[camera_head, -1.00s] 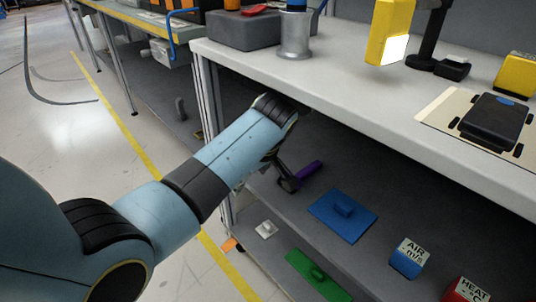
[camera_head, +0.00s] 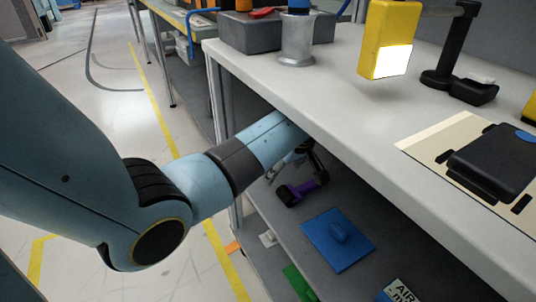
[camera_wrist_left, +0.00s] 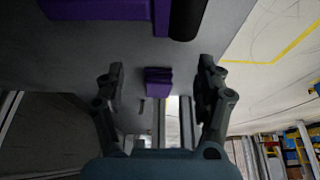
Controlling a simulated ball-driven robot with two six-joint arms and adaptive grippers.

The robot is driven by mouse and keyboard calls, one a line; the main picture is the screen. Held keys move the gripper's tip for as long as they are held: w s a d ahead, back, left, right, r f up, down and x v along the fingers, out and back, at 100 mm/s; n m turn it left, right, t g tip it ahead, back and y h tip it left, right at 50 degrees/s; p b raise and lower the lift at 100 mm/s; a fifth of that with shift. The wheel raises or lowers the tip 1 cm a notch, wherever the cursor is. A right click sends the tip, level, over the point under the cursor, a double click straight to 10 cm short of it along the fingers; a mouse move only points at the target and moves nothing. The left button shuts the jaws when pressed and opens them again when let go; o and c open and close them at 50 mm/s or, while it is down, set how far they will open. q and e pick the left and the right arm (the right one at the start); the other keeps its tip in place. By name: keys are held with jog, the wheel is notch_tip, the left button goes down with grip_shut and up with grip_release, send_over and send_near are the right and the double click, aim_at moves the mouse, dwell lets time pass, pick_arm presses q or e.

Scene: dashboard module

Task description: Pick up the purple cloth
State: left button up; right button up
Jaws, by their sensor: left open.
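My left gripper (camera_wrist_left: 161,68) is open, with nothing between its fingers that I can see touching them. It reaches under the tabletop, above the lower shelf, partly hidden by my arm in the head view (camera_head: 294,162). In the left wrist view a small purple folded-looking piece (camera_wrist_left: 158,82) shows between the fingers, apparently beyond them; it may be the purple cloth. A larger purple piece (camera_wrist_left: 95,9) beside a black cylinder (camera_wrist_left: 187,18) shows at the top. In the head view a purple thing with black ends (camera_head: 304,189) lies on the shelf just below the gripper.
The lower shelf (camera_head: 283,232) also holds a blue piece with a raised grip (camera_head: 335,245), a green piece (camera_head: 299,284) and a labelled AIR block (camera_head: 398,292). The tabletop edge (camera_head: 380,172) hangs over the shelf. A table leg (camera_head: 222,115) stands beside my arm.

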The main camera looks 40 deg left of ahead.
pick_arm(q)
jog(key=a, duration=0.1)
jog(key=w+a, duration=0.1)
jog(key=a, duration=0.1)
jog(key=shift+a+f+b, duration=0.1)
jog(key=shift+b, duration=0.2)
jog(key=shift+w+a, duration=0.15)
jog(key=shift+a, duration=0.4)
jog(key=shift+w+a+b, duration=0.2)
jog(key=shift+a+b, duration=0.1)
jog(key=shift+a, duration=0.35)
jog(key=shift+w+a+b, duration=0.15)
jog(key=shift+a+b, duration=0.1)
jog(key=shift+a, duration=0.35)
jog(key=shift+w+a+f+b, duration=0.15)
jog(key=shift+a+f+b, duration=0.4)
jog(key=shift+a+f, duration=0.3)
jog(key=shift+w+f, duration=0.1)
jog(key=shift+f, duration=0.4)
pick_arm(e)
jog(key=shift+w+d+f, duration=0.35)
jog(key=shift+w+f, duration=0.2)
jog(key=shift+w+d+f, duration=0.3)
jog(key=shift+w+f, duration=0.2)
jog(key=shift+f, duration=0.05)
jog(key=shift+s, duration=0.1)
